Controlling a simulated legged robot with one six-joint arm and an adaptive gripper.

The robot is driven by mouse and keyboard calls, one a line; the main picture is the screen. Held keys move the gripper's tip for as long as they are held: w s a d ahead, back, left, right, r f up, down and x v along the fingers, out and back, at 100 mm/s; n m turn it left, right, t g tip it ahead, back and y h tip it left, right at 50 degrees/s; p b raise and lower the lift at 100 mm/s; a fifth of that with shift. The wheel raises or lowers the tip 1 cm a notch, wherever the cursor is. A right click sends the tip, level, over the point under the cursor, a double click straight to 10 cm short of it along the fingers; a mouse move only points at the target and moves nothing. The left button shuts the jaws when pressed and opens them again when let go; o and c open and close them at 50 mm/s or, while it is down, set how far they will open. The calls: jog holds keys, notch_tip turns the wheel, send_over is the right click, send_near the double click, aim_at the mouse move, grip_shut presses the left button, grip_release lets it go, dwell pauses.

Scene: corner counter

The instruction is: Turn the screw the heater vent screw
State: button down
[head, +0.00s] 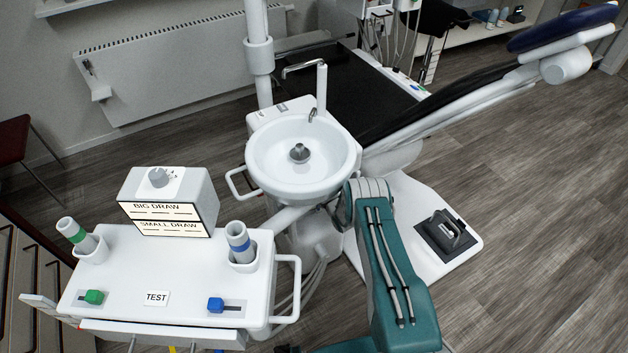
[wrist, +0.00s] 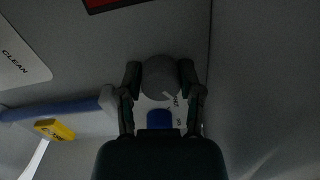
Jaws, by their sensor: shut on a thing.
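In the wrist view, my gripper (wrist: 160,78) has one dark finger on each side of a round grey knob (wrist: 161,70) and is shut on it. The knob sits on a pale plate with small lettering that is only partly readable, with a blue patch (wrist: 159,119) below it. I cannot tell for sure whether this knob is the heater vent screw. In the head view, a white radiator (head: 180,70) hangs on the back wall, with a small white fitting (head: 101,92) at its left end. My gripper is outside the head view.
The wrist view shows a "CLEAN" label (wrist: 20,58), a blue bar (wrist: 50,109) and a yellow piece (wrist: 54,129) at left. In the head view, a white tray unit (head: 190,270) carries a grey box (head: 168,201) with a dial. A white basin (head: 270,150) stands behind it; floor is open at right.

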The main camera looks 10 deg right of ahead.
jog(key=shift+s+d+f+m, duration=0.15)
jog(key=shift+f+m, duration=0.1)
jog(key=shift+m, duration=0.25)
jog(key=shift+c, duration=1.3)
grip_release()
jog(key=shift+r, duration=0.1)
jog(key=v, duration=1.1)
jog(key=shift+s+d, duration=0.2)
jog(key=shift+s, duration=0.15)
